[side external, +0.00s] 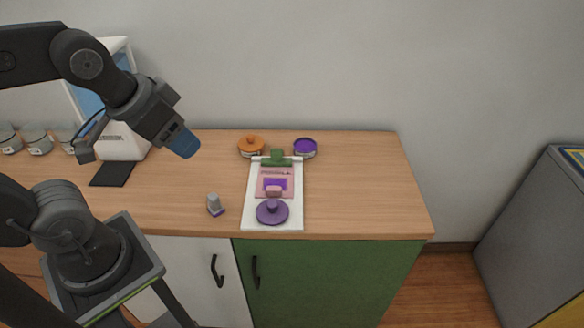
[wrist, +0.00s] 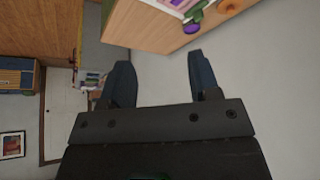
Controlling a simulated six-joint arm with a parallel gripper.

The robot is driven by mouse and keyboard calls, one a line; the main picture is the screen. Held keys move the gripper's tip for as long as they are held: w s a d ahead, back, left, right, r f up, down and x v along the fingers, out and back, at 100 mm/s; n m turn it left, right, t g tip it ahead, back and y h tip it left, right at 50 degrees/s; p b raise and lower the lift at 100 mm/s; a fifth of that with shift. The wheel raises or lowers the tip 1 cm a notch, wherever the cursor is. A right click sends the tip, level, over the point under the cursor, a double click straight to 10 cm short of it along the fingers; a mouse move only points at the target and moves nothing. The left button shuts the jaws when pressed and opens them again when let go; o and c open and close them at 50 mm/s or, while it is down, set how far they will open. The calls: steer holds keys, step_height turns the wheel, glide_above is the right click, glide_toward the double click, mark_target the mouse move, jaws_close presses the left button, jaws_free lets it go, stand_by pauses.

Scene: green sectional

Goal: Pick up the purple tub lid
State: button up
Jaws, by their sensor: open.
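The purple tub lid (side external: 272,213), round with a knob on top, lies on the front end of a white board (side external: 290,218) on the counter. My gripper (side external: 184,143) is up in the air, left of the board and well apart from the lid. In the wrist view my gripper (wrist: 160,72) is open, with nothing between its two fingers. A round tub with purple showing at its top (side external: 304,147) stands behind the board at right; it also shows in the wrist view (wrist: 193,27). I cannot make out the lid in the wrist view.
An orange-topped tub (side external: 251,146) stands at the back. A green block (side external: 276,157) and pink pieces (side external: 275,182) are on the board behind the lid. A small grey-and-purple object (side external: 215,205) stands left of it. The counter (side external: 360,195) is clear at right.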

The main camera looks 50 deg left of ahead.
steer(key=m+g+y, duration=0.5)
steer(key=m+g, duration=0.1)
steer(key=m, duration=1.2)
glide_above(272, 204)
steer(key=d, duration=0.3)
steer(key=f, duration=2.1)
steer(key=shift+w+a+f, duration=0.15)
steer(key=shift+a+f, duration=0.05)
steer(key=shift+f, duration=0.1)
steer(key=shift+h, duration=0.3)
steer(key=shift+x, duration=2.7)
steer(key=shift+a, duration=0.15)
steer(key=c, duration=1)
